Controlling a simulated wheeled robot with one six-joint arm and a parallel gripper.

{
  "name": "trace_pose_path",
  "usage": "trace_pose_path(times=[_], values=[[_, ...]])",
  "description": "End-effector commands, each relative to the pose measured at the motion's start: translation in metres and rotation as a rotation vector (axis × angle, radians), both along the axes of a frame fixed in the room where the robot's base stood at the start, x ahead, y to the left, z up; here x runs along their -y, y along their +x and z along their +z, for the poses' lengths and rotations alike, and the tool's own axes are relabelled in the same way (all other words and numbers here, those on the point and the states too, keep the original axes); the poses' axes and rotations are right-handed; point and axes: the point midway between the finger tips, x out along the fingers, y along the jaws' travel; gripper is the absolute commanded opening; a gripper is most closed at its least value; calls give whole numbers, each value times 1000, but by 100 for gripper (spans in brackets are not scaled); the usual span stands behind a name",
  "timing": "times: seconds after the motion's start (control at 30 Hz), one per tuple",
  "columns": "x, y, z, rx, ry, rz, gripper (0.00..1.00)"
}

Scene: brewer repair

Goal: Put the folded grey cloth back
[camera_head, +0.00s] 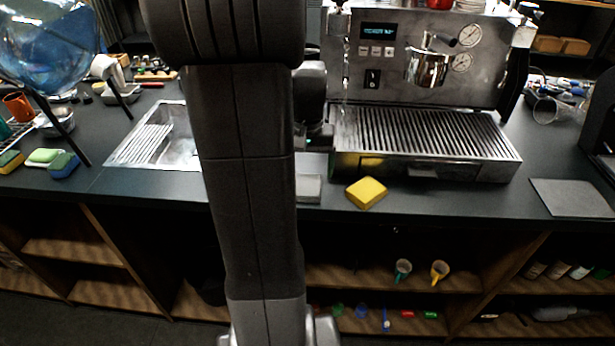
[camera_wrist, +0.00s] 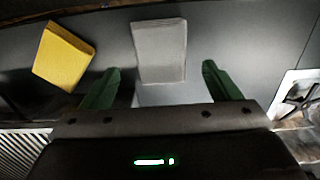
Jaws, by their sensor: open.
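The folded grey cloth (camera_head: 308,189) lies flat on the dark counter near its front edge, just right of my arm in the head view. It also shows in the wrist view (camera_wrist: 159,48), ahead of and between my green fingertips. My gripper (camera_wrist: 162,70) is open, with one finger to each side of the cloth's near end; I cannot tell whether they touch it. In the head view my arm hides most of the gripper. A paler flat patch (camera_wrist: 172,95) shows between the fingers beside the cloth, partly hidden by the gripper body.
A folded yellow cloth or sponge (camera_head: 367,193) lies right of the grey cloth. The espresso machine (camera_head: 425,140) stands behind it. A sink (camera_head: 165,135) is left of my arm. A flat grey mat (camera_head: 572,198) lies at the right. Open shelves are below the counter.

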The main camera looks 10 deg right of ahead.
Motion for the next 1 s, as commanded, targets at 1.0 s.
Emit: trace_pose_path(times=[1.0], values=[[0,0,63,-3,1,0,84]])
